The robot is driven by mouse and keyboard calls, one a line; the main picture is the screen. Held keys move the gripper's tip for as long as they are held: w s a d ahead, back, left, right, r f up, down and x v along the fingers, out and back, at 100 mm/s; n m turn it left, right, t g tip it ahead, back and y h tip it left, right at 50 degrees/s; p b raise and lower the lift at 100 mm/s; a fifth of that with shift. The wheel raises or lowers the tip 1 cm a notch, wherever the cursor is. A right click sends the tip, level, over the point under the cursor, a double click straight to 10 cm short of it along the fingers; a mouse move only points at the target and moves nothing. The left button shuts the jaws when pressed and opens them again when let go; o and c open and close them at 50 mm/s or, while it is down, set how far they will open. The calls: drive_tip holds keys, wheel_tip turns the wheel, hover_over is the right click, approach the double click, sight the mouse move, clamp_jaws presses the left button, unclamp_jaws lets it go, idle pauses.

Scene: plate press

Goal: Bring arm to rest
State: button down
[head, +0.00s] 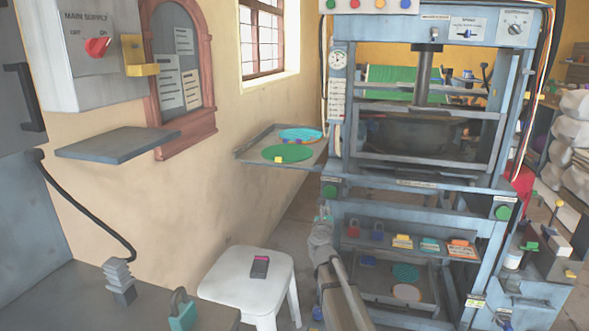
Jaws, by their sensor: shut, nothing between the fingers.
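My arm (338,285) rises from the bottom edge in front of the lower left of the press, with a rounded joint near its upper end. I cannot make out my gripper's fingers. The blue-grey plate press (340,110) stands at the right, with a dark plate area behind its bars. My arm covers part of its lower left post; I cannot tell whether they touch.
A white stool (225,290) with a small dark item (260,267) stands left of my arm. A side tray (250,150) projects from the press. A wall shelf (115,143) and the main supply box (95,60) are at left. A grey bench (60,300) fills the lower left.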

drive_tip(key=s+a+f+n+g+y, duration=0.3)
drive_tip(key=s+a+n+y, duration=0.15)
drive_tip(key=n, duration=0.65)
drive_tip(key=s+a+f+n+g+y, duration=0.25)
drive_tip(key=s+a+n+y, duration=0.2)
drive_tip(key=n, duration=0.55)
drive_tip(key=s+d+f+n+g+h, duration=0.2)
drive_tip(key=s+d+f+n+g, duration=0.25)
drive_tip(key=s, duration=0.35)
drive_tip(key=s+d+f+n+g+h, duration=0.1)
drive_tip(key=s+d+f+n+g, duration=0.35)
drive_tip(key=s, duration=0.45)
drive_tip(key=s+d+f+n+g+h, duration=0.2)
drive_tip(key=s+d+f+n+g, duration=0.1)
drive_tip(key=s+f+n, duration=0.4)
wheel_tip(320, 180, up, 40)
drive_tip(key=s+p, duration=0.1)
drive_tip(key=p, duration=3.6)
drive_tip(key=shift+s, duration=0.25)
drive_tip(key=shift+f+g, duration=0.1)
drive_tip(key=shift+g, duration=0.15)
